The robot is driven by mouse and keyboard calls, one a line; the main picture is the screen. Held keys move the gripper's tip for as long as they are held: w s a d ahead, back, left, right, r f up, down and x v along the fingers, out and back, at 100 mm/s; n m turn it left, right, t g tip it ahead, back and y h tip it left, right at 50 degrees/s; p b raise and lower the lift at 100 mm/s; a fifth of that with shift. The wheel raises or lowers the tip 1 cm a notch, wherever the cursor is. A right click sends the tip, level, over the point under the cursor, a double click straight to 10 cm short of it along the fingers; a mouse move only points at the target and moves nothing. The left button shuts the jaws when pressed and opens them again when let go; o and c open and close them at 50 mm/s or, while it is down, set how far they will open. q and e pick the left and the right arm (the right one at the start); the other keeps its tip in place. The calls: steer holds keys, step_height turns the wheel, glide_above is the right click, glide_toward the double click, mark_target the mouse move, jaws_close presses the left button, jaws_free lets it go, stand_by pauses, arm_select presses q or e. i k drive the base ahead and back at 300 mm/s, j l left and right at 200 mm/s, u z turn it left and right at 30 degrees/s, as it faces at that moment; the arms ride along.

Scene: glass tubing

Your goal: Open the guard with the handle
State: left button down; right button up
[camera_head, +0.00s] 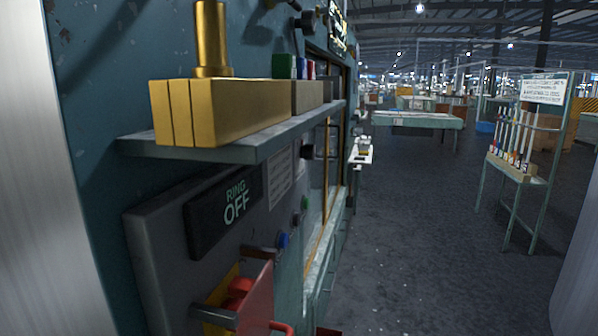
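A glazed guard (318,185) with a brass-coloured frame is set in the side of the teal machine, seen at a steep angle. It appears closed, but the angle makes this hard to tell. A dark upright bar that looks like its handle (333,140) stands out from the frame. Neither of my grippers is in view, so nothing shows of what they hold. Smooth grey surfaces fill the left and right picture edges; I cannot tell what they are.
A shelf (260,140) with brass blocks (235,112) juts out in front. Below are a RING OFF sign (225,210), a blue button (282,240) and a red flap (258,300). A tube rack (515,180) stands right. The floor (410,230) between is clear.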

mark_target(314, 222)
steer(key=i+l, duration=0.15)
steer(key=l, duration=0.2)
steer(key=i+l, duration=0.2)
steer(key=l, duration=0.15)
steer(key=i+l, duration=0.15)
steer(key=l, duration=0.15)
steer(key=i+l+u, duration=0.1)
steer(key=i+l, duration=0.2)
steer(key=i+l+u, duration=0.1)
steer(key=i+l, duration=0.2)
steer(key=i+l+u, duration=0.1)
steer(key=i+l, duration=0.15)
steer(key=l, duration=0.25)
steer(key=i+l+u, duration=0.1)
steer(key=i+l, duration=0.2)
steer(key=l, duration=0.15)
steer(key=i+l+u, duration=0.1)
steer(key=i+l, duration=0.15)
steer(key=l, duration=0.15)
